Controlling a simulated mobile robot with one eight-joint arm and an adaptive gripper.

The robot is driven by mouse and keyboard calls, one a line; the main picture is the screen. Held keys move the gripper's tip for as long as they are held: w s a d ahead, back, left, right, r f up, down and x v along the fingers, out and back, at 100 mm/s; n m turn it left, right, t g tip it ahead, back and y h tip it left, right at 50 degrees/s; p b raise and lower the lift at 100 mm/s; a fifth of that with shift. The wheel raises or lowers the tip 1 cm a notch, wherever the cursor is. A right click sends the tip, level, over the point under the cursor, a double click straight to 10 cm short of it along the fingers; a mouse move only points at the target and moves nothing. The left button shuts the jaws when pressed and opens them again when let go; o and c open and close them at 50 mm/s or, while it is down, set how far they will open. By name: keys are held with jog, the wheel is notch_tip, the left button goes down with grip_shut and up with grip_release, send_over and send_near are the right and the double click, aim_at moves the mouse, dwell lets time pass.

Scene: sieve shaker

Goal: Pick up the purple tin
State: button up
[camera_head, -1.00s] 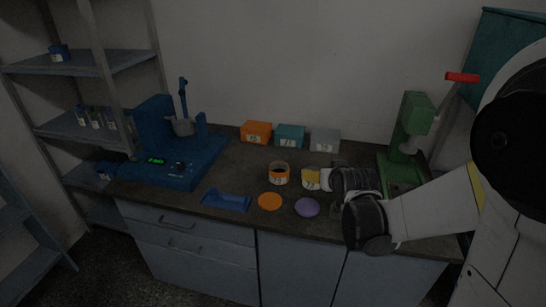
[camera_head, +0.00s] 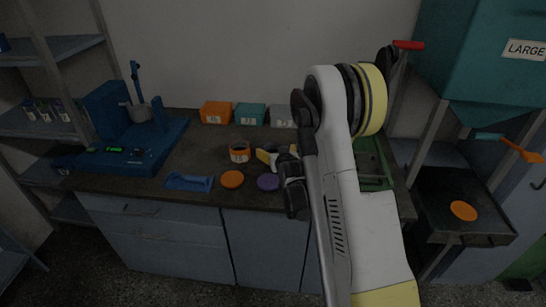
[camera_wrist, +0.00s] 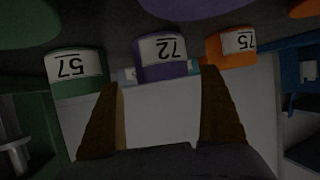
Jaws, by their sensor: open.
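The purple tin (camera_wrist: 164,71), with a white label reading 72, stands upright in the middle of the wrist view. My gripper (camera_wrist: 163,84) is open, its two brown fingers pointing at the tin, one to each side. Whether the fingertips reach beside the tin or stop just short of it, I cannot tell. In the head view my gripper (camera_head: 276,158) is low over the counter, and its fingers and wrist hide most of the purple tin.
An orange tin (camera_wrist: 232,46) and a green tin (camera_wrist: 77,68) flank the purple one closely. A purple lid (camera_head: 268,182) and an orange lid (camera_head: 232,179) lie near the counter's front edge. Boxes stand behind; a blue machine (camera_head: 125,140) is left.

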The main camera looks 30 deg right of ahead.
aim_at(272, 145)
jog(key=b+x, duration=0.1)
jog(key=x, duration=0.3)
jog(key=shift+w+a+b, duration=0.15)
jog(key=shift+a+b, duration=0.05)
jog(key=shift+b, duration=0.15)
jog(key=shift+w, duration=0.25)
jog(key=c, duration=1.3)
jog(key=shift+r, duration=0.1)
notch_tip(272, 145, up, 5)
jog(key=p, duration=0.2)
jog(key=shift+s+d+p, duration=0.1)
jog(key=shift+p, duration=0.3)
jog(key=s+d+r+p, duration=0.1)
jog(key=s+d+r, duration=0.1)
jog(key=s, duration=0.1)
jog(key=s+d+r+p, duration=0.1)
jog(key=s+d+r, duration=0.1)
jog(key=s, duration=0.1)
jog(key=s+d+r+p, duration=0.1)
jog(key=s+d+r, duration=0.1)
jog(key=s, duration=0.1)
jog(key=shift+s+d+p, duration=0.1)
jog(key=shift+d+p, duration=0.2)
jog(key=shift+d, duration=0.05)
